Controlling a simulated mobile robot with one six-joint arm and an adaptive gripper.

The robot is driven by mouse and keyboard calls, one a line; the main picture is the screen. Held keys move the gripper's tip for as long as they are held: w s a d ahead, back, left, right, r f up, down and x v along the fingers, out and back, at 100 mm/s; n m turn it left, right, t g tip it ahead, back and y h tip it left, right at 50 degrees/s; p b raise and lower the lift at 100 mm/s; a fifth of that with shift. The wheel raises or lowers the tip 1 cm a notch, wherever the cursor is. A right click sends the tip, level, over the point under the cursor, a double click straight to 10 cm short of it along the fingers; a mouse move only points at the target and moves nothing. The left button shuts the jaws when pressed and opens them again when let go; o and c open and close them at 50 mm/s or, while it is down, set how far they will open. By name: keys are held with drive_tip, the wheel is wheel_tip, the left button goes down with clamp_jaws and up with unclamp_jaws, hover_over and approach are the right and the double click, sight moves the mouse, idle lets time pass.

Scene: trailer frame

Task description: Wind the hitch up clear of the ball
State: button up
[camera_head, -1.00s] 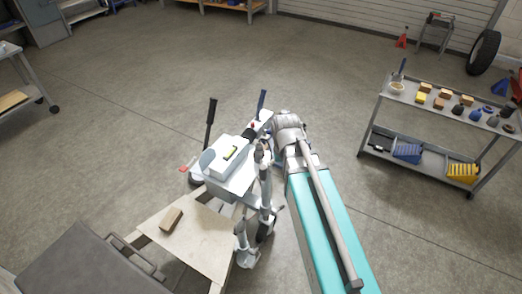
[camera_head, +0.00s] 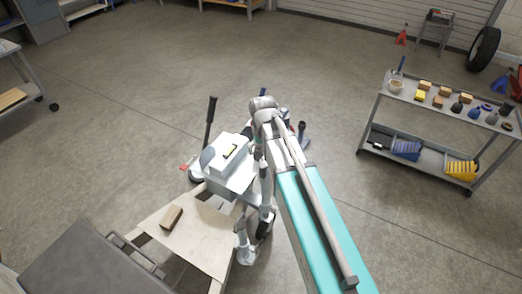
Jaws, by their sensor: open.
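The trailer's pale triangular nose (camera_head: 205,238) comes in from the lower left. A white housing (camera_head: 232,165) with a yellow-green strip (camera_head: 230,151) on top sits at its tip. A grey upright post (camera_head: 266,190) stands at the right of the housing, beside my arm. A black lever (camera_head: 210,120) rises behind the housing. The hitch and the ball cannot be made out clearly; the housing and my arm cover that area. My wrist (camera_head: 265,115) is above and behind the housing, and my gripper is hidden behind it.
A brown block (camera_head: 171,218) lies on the trailer nose. A dark grey box (camera_head: 85,262) stands behind it at lower left. A grey cart (camera_head: 440,102) with blocks and bins is at right. A tyre (camera_head: 484,50) leans at upper right.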

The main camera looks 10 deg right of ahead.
sight(263, 165)
drive_tip(key=shift+w+d+f+b, duration=0.1)
drive_tip(key=shift+w+f+b, duration=0.05)
drive_tip(key=shift+f+b, duration=4.95)
clamp_jaws()
drive_tip(key=shift+d, duration=0.1)
